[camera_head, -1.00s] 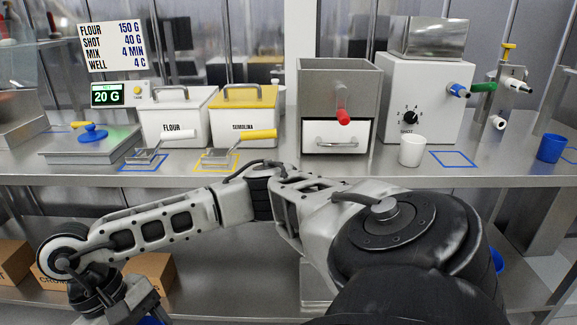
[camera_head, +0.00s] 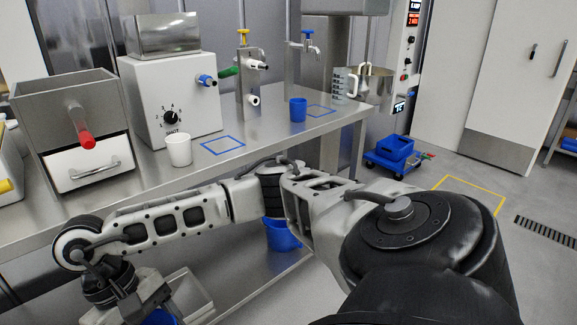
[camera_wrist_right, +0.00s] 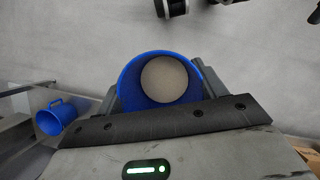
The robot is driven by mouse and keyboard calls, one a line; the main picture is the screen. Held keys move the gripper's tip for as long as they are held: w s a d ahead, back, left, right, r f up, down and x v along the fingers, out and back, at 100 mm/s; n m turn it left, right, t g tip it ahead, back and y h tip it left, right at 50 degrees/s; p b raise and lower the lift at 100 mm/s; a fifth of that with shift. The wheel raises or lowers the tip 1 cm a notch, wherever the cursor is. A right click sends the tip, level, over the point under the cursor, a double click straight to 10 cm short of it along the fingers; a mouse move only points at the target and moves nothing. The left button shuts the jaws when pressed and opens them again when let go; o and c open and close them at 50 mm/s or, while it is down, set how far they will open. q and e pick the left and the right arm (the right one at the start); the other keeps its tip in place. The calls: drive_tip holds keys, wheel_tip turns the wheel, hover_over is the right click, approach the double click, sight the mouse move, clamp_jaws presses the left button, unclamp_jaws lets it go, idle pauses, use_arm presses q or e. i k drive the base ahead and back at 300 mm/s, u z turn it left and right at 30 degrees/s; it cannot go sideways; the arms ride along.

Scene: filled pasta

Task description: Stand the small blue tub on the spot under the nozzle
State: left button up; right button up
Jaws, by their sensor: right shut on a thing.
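My right gripper (camera_head: 158,306) is at the bottom left of the head view, in front of and below the counter. It is shut on a small blue tub (camera_head: 160,317), mostly hidden there by the gripper. In the right wrist view the tub (camera_wrist_right: 130,82) sits between the fingers, with its open mouth to the camera and a round grey-beige area inside. My left gripper is not in view.
A white cup (camera_head: 178,150) stands left of the blue outline. A blue cup (camera_head: 298,109) stands farther right, beside another outline (camera_head: 320,111). A blue container (camera_head: 283,235) is under the counter, partly behind my arm. A blue trolley (camera_head: 390,155) stands on the floor.

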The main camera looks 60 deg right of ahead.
sight(222, 144)
drive_tip(key=z, duration=0.9)
drive_tip(key=i, duration=0.45)
